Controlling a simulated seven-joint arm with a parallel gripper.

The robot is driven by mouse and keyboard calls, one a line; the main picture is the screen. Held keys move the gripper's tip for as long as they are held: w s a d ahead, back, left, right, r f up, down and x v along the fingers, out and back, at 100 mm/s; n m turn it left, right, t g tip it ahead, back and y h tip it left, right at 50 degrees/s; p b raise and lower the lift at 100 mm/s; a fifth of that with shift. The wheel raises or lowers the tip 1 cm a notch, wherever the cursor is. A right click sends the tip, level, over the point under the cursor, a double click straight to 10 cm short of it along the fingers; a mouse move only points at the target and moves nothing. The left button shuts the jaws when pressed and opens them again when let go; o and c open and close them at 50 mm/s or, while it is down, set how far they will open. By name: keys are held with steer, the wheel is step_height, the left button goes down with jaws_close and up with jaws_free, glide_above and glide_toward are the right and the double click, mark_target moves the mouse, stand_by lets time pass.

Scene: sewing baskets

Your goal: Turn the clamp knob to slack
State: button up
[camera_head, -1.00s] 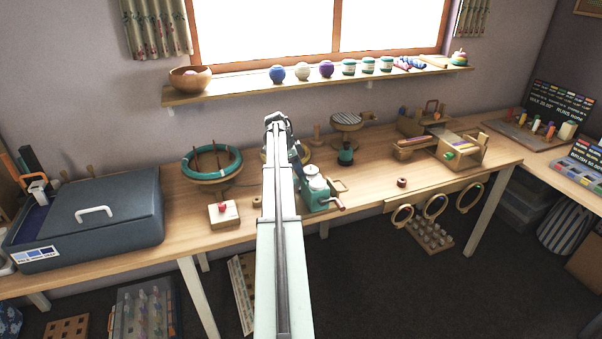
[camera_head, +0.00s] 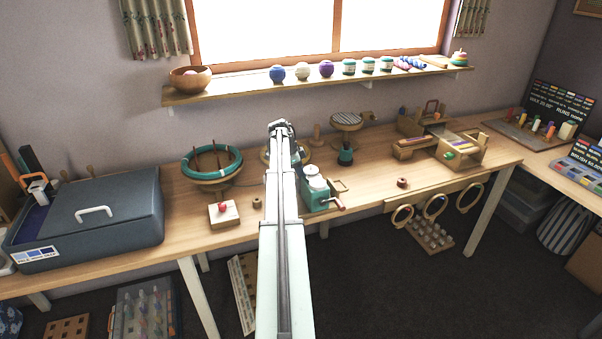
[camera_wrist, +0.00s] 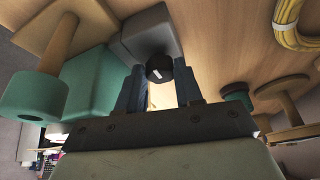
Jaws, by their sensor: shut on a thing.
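The clamp knob (camera_wrist: 158,68) is small and black with a white mark on its face. In the wrist view it sits in front of a grey block (camera_wrist: 148,32) beside a teal body (camera_wrist: 92,78). My gripper (camera_wrist: 160,72) has one finger on each side of the knob and is shut on it. In the head view the teal winder (camera_head: 315,198), with a white top and a reddish crank handle, stands right of my arm. My arm hides the knob and fingers in that view.
A wooden post with a teal cylinder (camera_wrist: 34,97) stands close left of my gripper in the wrist view. A yellow coil (camera_wrist: 298,28) lies at upper right. A ring stand (camera_head: 212,180) and a small block with a red knob (camera_head: 223,214) are left of my arm.

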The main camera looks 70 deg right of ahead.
steer(key=c, duration=0.4)
steer(key=shift+s+a+n+t, duration=0.15)
steer(key=shift+n+t, duration=0.15)
steer(key=shift+n, duration=0.4)
steer(key=shift+n+h, duration=0.5)
steer(key=shift+n, duration=0.4)
steer(key=o, duration=1.1)
steer(key=shift+c, duration=0.2)
